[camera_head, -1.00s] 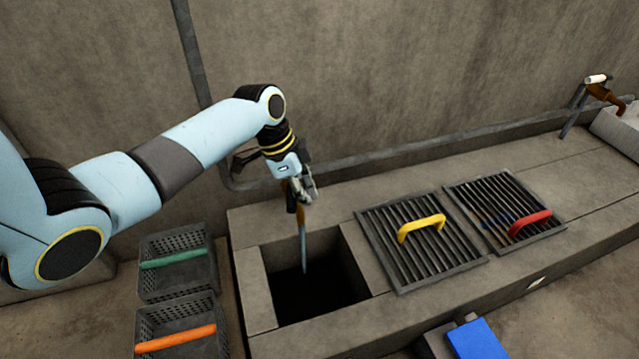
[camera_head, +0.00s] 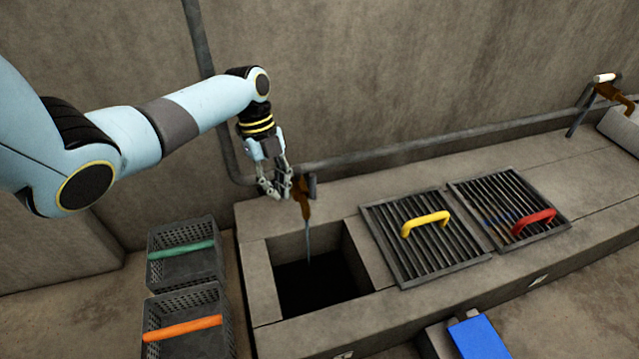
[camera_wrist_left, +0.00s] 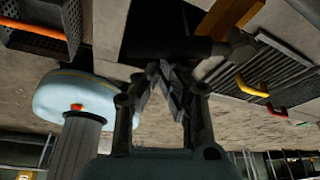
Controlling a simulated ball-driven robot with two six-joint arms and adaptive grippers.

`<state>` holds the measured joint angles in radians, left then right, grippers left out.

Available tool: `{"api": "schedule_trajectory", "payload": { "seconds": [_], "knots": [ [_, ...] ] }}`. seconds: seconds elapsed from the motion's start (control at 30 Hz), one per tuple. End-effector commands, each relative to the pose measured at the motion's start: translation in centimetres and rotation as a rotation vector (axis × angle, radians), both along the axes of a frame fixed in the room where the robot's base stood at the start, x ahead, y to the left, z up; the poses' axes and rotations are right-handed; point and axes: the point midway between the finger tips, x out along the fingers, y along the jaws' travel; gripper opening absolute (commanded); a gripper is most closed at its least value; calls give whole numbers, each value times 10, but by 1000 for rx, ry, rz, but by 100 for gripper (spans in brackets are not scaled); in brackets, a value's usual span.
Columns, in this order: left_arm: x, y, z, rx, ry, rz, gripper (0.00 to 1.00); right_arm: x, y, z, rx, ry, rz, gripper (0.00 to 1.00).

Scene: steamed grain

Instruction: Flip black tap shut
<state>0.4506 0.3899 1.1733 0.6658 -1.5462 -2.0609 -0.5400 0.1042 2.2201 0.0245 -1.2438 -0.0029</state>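The tap with the black handle has a brown body (camera_head: 303,200) and stands at the back edge of the dark open basin (camera_head: 310,285). A thin bluish stream (camera_head: 308,240) hangs from its spout into the basin. The black handle (camera_head: 309,184) shows beside my left gripper (camera_head: 272,194), which is just left of the tap. In the left wrist view, the black handle (camera_wrist_left: 170,48) lies crosswise just beyond my gripper's fingertips (camera_wrist_left: 164,72), which come together with nothing visible between them. I cannot tell whether they touch the handle. My right gripper is not in view.
Two grates, one with a yellow handle (camera_head: 425,222) and one with a red handle (camera_head: 533,221), lie right of the basin. Crates with a green bar (camera_head: 180,249) and an orange bar (camera_head: 182,330) stand at left. Another tap with a white handle (camera_head: 606,78) is far right.

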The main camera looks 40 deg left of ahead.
Motion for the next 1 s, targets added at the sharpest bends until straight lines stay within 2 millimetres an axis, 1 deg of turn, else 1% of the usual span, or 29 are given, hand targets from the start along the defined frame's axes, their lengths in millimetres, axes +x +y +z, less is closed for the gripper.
{"api": "schedule_trajectory", "payload": {
  "seconds": [0.03, 0.1, 0.4, 1.0],
  "knots": [
    [-2, 6, -1, 5, 3, 5, 0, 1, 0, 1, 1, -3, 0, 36],
    [-2, 10, -1, 5, 3, 6, 0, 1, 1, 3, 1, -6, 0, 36],
    [0, 24, -1, 6, 1, 9, 0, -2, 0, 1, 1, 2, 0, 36],
    [4, 34, 1, 12, -4, 9, 0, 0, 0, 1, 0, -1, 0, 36]
  ]
}}
